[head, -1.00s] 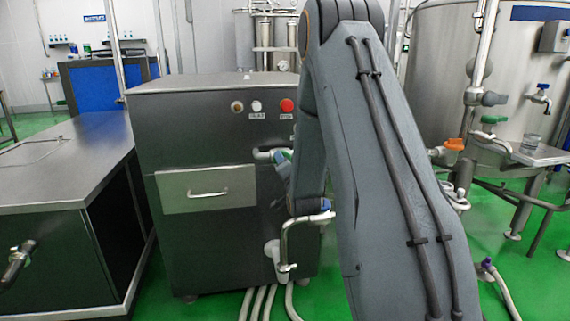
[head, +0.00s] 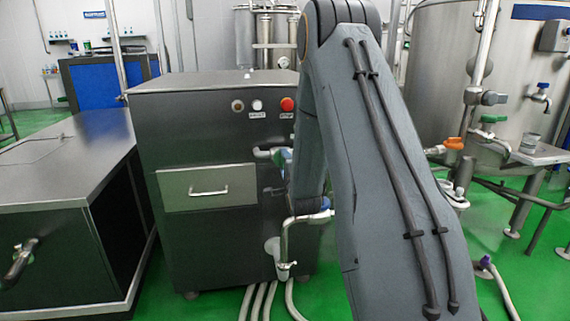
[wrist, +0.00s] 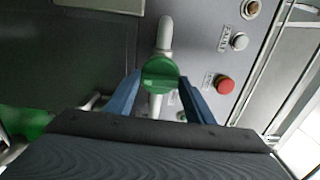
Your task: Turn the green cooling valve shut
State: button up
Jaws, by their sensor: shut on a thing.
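The green valve handle (wrist: 160,70) sits on a pale pipe on the front of the dark steel cabinet. In the wrist view my gripper (wrist: 160,84) has its two blue fingers on either side of the handle and is shut on it. The handle lies roughly crosswise between the fingers in that view. In the head view only a small bit of green (head: 277,157) shows beside the white pipe (head: 262,153). My arm hides most of my gripper and the valve there.
A red button (wrist: 224,84) and a white button (wrist: 239,41) are close to the right of the handle. The cabinet (head: 205,130) has a drawer (head: 208,188). An orange valve (head: 453,143) and another green valve (head: 493,119) are near the tank at right.

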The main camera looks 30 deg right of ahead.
dwell(0.3)
jog(key=o, duration=1)
jog(key=shift+s, duration=0.1)
jog(key=v, duration=0.7)
jog(key=shift+s+a, duration=0.15)
jog(key=shift+s, duration=0.15)
